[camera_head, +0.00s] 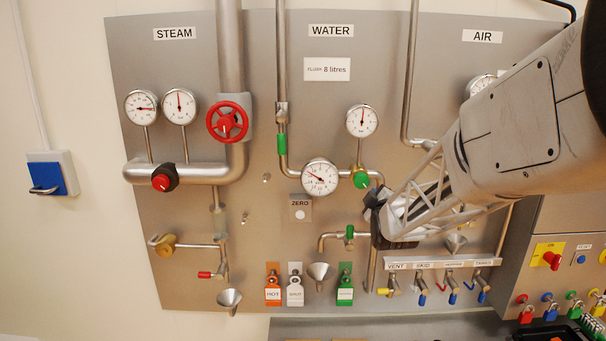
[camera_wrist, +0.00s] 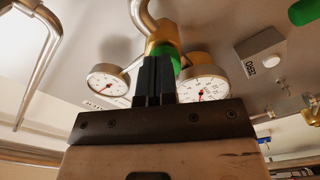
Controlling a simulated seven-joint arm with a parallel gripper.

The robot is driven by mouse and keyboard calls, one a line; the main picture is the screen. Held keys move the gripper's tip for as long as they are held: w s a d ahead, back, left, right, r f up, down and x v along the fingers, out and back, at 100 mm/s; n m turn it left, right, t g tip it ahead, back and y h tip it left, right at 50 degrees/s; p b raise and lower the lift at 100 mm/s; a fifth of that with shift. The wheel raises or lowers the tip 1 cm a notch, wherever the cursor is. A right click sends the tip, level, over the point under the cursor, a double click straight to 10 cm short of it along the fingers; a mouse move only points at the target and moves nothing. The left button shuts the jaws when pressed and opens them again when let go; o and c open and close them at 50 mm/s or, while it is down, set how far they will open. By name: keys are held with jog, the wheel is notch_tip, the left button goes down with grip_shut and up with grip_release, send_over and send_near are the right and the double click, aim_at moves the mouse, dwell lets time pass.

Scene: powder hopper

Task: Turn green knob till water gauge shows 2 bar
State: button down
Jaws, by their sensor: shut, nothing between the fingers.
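The green knob (camera_head: 362,181) sits on the brass valve of the WATER pipework. In the wrist view the green knob (camera_wrist: 169,52) shows just beyond my fingertips and is partly hidden by them. My gripper (camera_head: 374,203) is shut and empty, just below and right of the knob in the head view; in the wrist view its fingers (camera_wrist: 157,62) are together. I cannot tell whether they touch the knob. The upper water gauge (camera_head: 362,118) has its needle near vertical. The lower, larger water gauge (camera_head: 320,174) has its needle pointing up and left. Their numbers are too small to read surely.
A red wheel (camera_head: 227,122) and red knob (camera_head: 161,183) are on the STEAM side. The ZERO button (camera_head: 300,215) is left of my gripper. My arm hides much of the AIR side.

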jog(key=shift+w+r, duration=0.2)
jog(key=shift+w, duration=1.65)
dwell(0.4)
jog(key=shift+d+f, duration=0.2)
jog(key=shift+d, duration=0.35)
jog(key=shift+s, duration=0.15)
jog(key=shift+s+a+f, duration=0.1)
jog(key=shift+s+a, duration=0.05)
jog(key=shift+s, duration=2.65)
